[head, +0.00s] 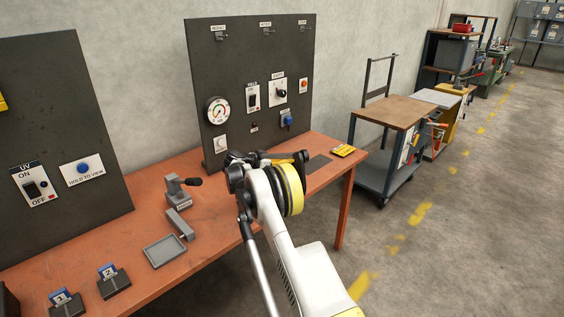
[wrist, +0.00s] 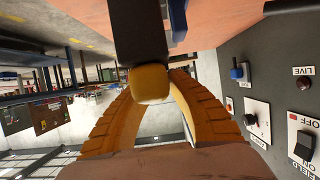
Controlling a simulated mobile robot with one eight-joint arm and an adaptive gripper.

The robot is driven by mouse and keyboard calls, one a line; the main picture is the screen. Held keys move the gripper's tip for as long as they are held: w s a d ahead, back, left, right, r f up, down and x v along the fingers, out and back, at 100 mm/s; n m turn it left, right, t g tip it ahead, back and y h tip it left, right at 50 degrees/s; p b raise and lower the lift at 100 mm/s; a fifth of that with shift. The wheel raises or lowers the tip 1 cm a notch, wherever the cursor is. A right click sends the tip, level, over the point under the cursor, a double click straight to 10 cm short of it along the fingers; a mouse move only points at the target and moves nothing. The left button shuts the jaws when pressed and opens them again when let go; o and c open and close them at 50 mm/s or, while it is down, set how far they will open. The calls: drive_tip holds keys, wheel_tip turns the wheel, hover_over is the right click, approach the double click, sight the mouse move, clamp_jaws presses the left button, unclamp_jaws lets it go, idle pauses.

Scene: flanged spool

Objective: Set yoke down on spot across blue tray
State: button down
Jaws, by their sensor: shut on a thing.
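No blue tray is clear in the head view. A dark flat patch (head: 317,164) lies on the bench right of my gripper.
A dark control panel (head: 240,60) stands behind the bench (head: 215,205). A grey clamp (head: 177,192), a grey block (head: 180,224) and a grey tray (head: 164,251) are to the left. A cart (head: 395,112) stands beyond.

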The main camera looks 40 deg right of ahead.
drive_tip(key=shift+f+b, duration=0.35)
drive_tip(key=shift+f, duration=0.3)
idle(0.6)
drive_tip(key=c, duration=1.3)
unclamp_jaws()
drive_tip(key=shift+f, duration=0.1)
